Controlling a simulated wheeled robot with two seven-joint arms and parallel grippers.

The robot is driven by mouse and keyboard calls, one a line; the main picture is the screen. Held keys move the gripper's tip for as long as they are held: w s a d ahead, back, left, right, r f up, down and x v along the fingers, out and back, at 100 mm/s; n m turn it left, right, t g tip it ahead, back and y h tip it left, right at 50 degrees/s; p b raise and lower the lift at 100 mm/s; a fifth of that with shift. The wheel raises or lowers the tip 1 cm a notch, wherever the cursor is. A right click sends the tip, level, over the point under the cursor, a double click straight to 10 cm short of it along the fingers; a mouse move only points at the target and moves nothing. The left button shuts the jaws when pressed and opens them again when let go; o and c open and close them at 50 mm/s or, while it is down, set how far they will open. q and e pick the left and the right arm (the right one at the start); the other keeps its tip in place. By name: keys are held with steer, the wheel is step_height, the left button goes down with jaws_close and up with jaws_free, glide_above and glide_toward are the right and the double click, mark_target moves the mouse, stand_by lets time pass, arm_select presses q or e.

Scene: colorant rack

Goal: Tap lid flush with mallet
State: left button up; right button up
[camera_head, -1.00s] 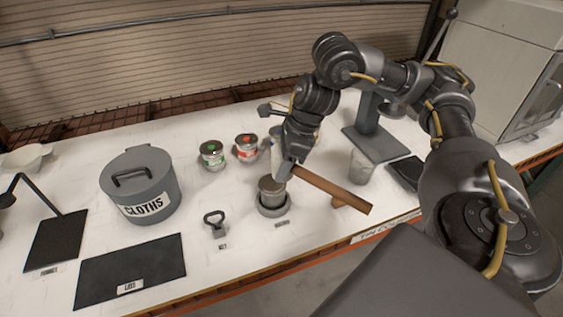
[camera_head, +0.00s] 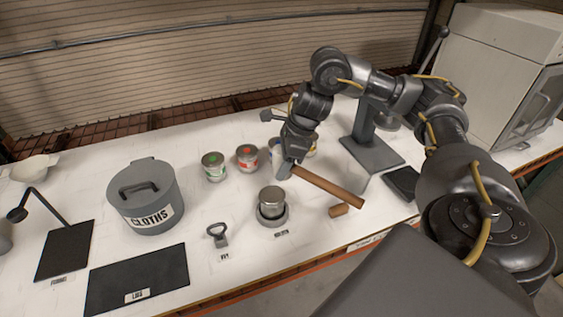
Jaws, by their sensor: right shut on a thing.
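My right gripper (camera_head: 286,171) is shut on a mallet with a brown wooden handle (camera_head: 330,186). The handle slants down to the right above the bench. The mallet's head cannot be made out clearly near the fingers. A small metal tin (camera_head: 271,196) stands upright in a grey round holder (camera_head: 272,218), just below the gripper in the picture and apart from it. Its top looks silvery; whether the lid sits flush is too small to tell. My left gripper is not in view.
A short wooden cylinder (camera_head: 338,211) lies right of the holder. A ring-handled key (camera_head: 217,233) lies left of it. Green-marked (camera_head: 214,167) and red-marked (camera_head: 247,158) tins stand behind. A grey CLOTHS pot (camera_head: 147,198) and an empty black mat (camera_head: 138,280) are at left.

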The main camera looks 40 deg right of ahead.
mark_target(282, 190)
steer(key=shift+f+b, duration=1.45)
steer(key=shift+f, duration=0.55)
steer(key=shift+f, duration=0.1)
step_height(282, 190, down, 3)
steer(key=shift+r+b, duration=0.15)
steer(key=shift+b, duration=1.1)
step_height(282, 190, up, 6)
steer(key=p, duration=0.5)
steer(key=shift+p, duration=0.4)
steer(key=shift+f, duration=0.2)
steer(key=shift+f, duration=0.1)
